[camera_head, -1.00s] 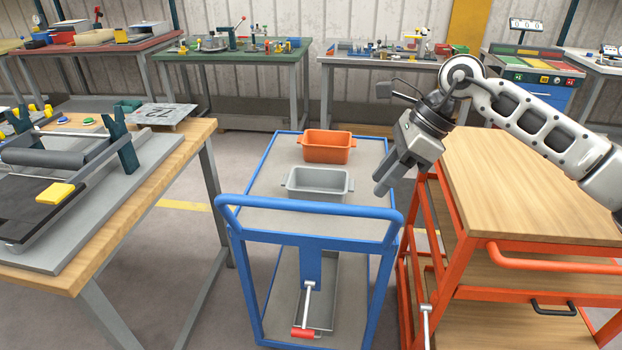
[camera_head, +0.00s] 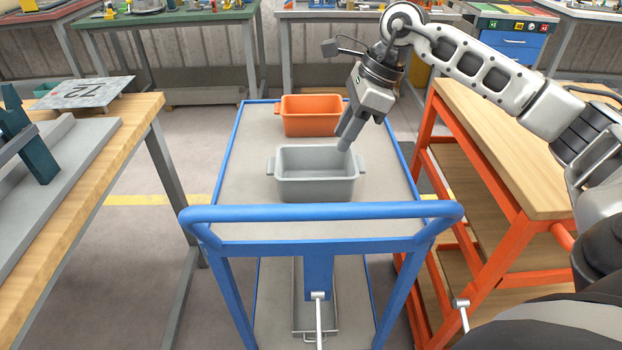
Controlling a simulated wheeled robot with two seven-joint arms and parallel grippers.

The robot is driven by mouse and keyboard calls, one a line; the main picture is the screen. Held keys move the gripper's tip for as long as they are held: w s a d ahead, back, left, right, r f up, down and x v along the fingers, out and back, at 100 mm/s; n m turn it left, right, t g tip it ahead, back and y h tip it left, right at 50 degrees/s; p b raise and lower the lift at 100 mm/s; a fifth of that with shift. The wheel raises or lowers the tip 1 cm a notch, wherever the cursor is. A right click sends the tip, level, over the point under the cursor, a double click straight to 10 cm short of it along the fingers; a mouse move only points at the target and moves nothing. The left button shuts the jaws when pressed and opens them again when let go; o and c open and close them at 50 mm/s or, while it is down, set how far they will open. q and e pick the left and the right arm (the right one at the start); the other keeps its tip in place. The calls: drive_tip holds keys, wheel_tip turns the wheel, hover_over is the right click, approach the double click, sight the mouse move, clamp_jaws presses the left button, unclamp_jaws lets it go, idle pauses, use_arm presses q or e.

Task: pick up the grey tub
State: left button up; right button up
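The grey tub (camera_head: 316,188) stands upright on the top deck of a blue-framed cart, with a small handle lug at each end. It looks empty. My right gripper (camera_head: 345,142) comes in from the right and points down at the tub's right back corner. Its fingertips are at or just above the rim there; I cannot tell whether they touch it. The fingers overlap in this view, so I cannot tell whether they are open or shut. My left gripper is not in view.
An orange tub (camera_head: 309,116) stands just behind the grey one. The blue cart's handle bar (camera_head: 320,212) crosses in front. An orange-framed wooden cart (camera_head: 510,150) stands close on the right, a wooden workbench (camera_head: 130,125) on the left. The cart deck is clear around the tubs.

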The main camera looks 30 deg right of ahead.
sight(319, 178)
drive_tip(key=x, duration=0.8)
drive_tip(key=shift+a+f, duration=0.2)
drive_tip(key=shift+f, duration=0.1)
drive_tip(key=shift+a+p+x, duration=0.15)
drive_tip(key=shift+p+x, duration=0.15)
drive_tip(key=shift+x, duration=1.05)
drive_tip(key=shift+a+p+x, duration=0.15)
drive_tip(key=shift+p+x, duration=0.1)
drive_tip(key=shift+x, duration=1.1)
drive_tip(key=shift+s, duration=0.1)
clamp_jaws()
